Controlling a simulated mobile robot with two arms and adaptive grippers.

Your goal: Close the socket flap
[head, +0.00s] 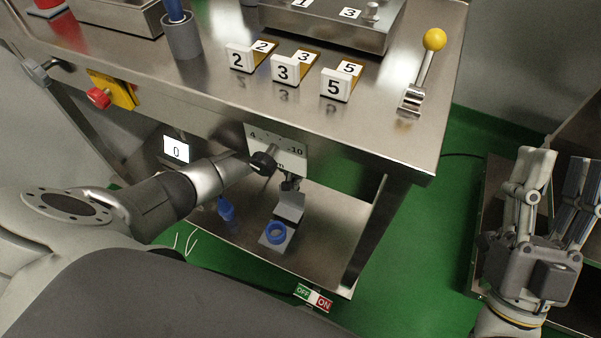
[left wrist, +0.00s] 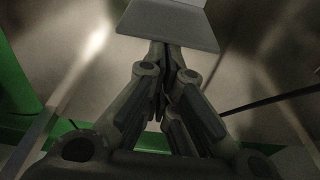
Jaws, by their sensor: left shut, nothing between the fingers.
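The socket (head: 276,234) is a grey box with a blue ring, low under the workbench. Its grey flap (head: 291,205) stands raised behind the ring, so it is open. My left gripper (head: 290,184) reaches under the bench, mostly hidden by the dial plate; its dark tips show just above the flap. In the left wrist view the left gripper (left wrist: 165,50) is shut and empty, and its tips meet the lower edge of a grey plate (left wrist: 168,24), apparently the flap. Contact is unclear. My right gripper (head: 558,175) is at the right with fingers apart, away from the socket.
The dial plate (head: 290,152) with a black knob (head: 263,163) hangs from the bench (head: 390,140) front, close to my left arm. A small display (head: 176,149) reads 0. A blue part (head: 226,208) hangs left of the socket. An OFF/ON switch (head: 313,297) is lower down.

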